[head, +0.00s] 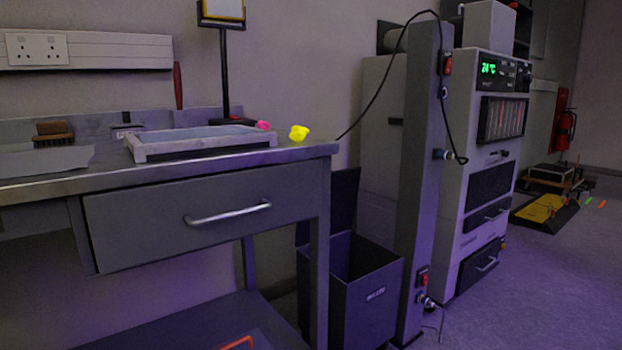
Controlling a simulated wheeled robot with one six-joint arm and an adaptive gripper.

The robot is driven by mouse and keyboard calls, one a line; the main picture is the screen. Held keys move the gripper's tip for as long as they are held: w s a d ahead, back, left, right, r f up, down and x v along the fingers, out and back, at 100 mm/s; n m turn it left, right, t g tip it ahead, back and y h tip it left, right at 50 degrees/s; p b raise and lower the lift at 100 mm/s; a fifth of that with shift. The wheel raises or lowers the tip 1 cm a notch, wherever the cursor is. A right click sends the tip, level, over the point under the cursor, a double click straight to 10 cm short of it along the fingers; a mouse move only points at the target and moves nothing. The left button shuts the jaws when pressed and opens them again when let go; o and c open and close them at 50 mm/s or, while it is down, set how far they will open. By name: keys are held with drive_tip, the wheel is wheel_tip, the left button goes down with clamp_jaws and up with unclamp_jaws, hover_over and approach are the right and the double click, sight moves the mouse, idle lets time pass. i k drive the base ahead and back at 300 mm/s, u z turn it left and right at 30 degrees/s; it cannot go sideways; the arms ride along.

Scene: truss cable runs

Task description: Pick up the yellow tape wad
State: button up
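The yellow tape wad (299,133) is a small, bright, crumpled lump. It lies on the bench top near its right end, just right of a shallow grey tray. A pink wad (263,126) shows to its left, by the tray's right rear corner; I cannot tell whether it rests in the tray or behind it. My gripper is not in view.
The grey tray (200,149) lies on the metal bench (40,189), left of the wads. A dark stand (225,75) rises behind it. An open bin (365,292) stands below the bench's right end. A tall post (421,190) with a hanging cable stands further right.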

sight(298, 133)
drive_tip(key=u, duration=1.6)
drive_tip(key=i, duration=0.85)
drive_tip(key=z, duration=1.6)
